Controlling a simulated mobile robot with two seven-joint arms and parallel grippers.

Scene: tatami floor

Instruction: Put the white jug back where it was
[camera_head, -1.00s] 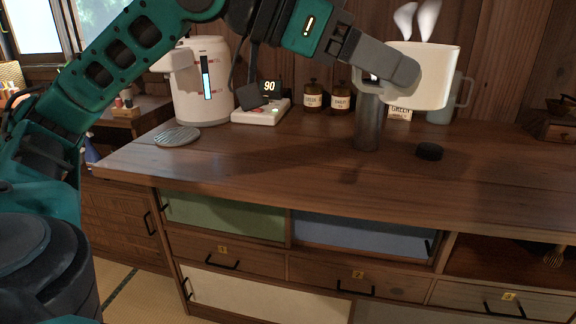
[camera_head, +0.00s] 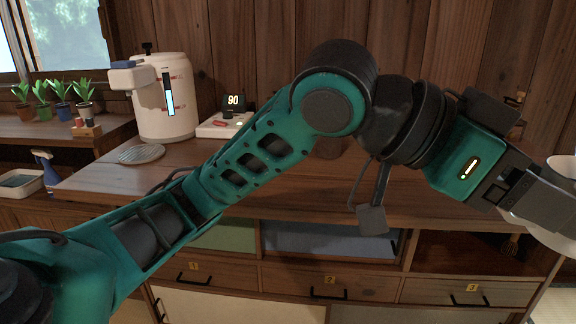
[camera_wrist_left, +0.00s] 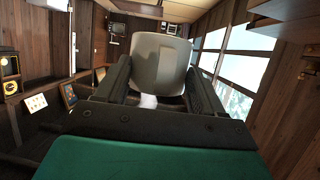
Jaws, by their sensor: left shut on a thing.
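The white jug is at the right edge of the head view, where only a small pale part (camera_head: 564,168) shows past my gripper. In the left wrist view the jug (camera_wrist_left: 162,62) stands between the two dark fingers, pale and smooth. My left gripper (camera_head: 562,195) is shut on it, off the right end of the counter's visible middle; it also shows in the left wrist view (camera_wrist_left: 160,92). Most of the jug is cut off in the head view. My right gripper is not in view.
A wooden counter (camera_head: 285,185) spans the view, with a white water boiler (camera_head: 165,105), a scale reading 90 (camera_head: 222,125) and a round grey coaster (camera_head: 141,154) at its left. Potted plants (camera_head: 62,100) stand far left. A white rounded surface (camera_head: 535,232) lies below my gripper.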

